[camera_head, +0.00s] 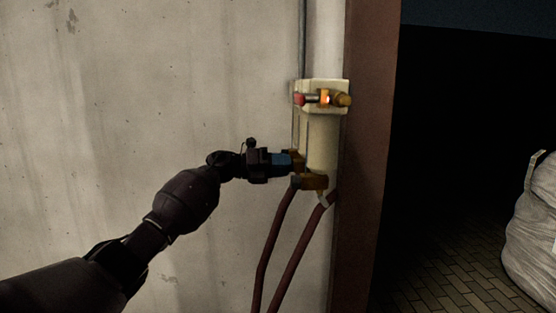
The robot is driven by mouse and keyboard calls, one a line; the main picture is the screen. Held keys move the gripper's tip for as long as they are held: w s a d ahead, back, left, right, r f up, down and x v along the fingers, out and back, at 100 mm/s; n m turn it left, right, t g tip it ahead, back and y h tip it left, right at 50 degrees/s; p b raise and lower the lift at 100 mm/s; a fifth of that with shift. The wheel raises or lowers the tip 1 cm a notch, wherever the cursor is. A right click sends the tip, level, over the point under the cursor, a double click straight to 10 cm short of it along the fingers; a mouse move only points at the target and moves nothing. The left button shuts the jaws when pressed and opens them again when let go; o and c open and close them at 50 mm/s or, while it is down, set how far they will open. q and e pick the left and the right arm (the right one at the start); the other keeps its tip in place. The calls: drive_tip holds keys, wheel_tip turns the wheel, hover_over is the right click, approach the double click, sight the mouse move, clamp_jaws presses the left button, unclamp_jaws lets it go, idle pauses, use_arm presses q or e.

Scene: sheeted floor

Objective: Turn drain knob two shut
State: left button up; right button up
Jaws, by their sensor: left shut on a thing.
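A cream, column-shaped unit (322,139) is mounted on the wall in the head view. Brass fittings (316,182) sit at its lower end. A red knob (299,99) and a brass fitting (343,100) show at its top, with a small bright light between them. My left gripper (291,162) reaches in from the left and is shut on a small part at the unit's lower left side. The fingers hide most of that part, and I cannot read which knob it is. My right gripper is not in view.
Two dark red hoses (272,245) hang below the unit. A grey pipe (302,40) runs up above it. A brown post (370,150) stands close on the right. Beyond it are a dark opening and a white sack (533,235) on a brick floor.

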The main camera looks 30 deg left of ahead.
use_arm(q)
drive_tip(key=n+p, duration=0.3)
drive_tip(key=n, duration=0.4)
drive_tip(key=shift+p, duration=0.3)
drive_tip(key=shift+f+n, duration=0.1)
drive_tip(key=shift+n, duration=0.2)
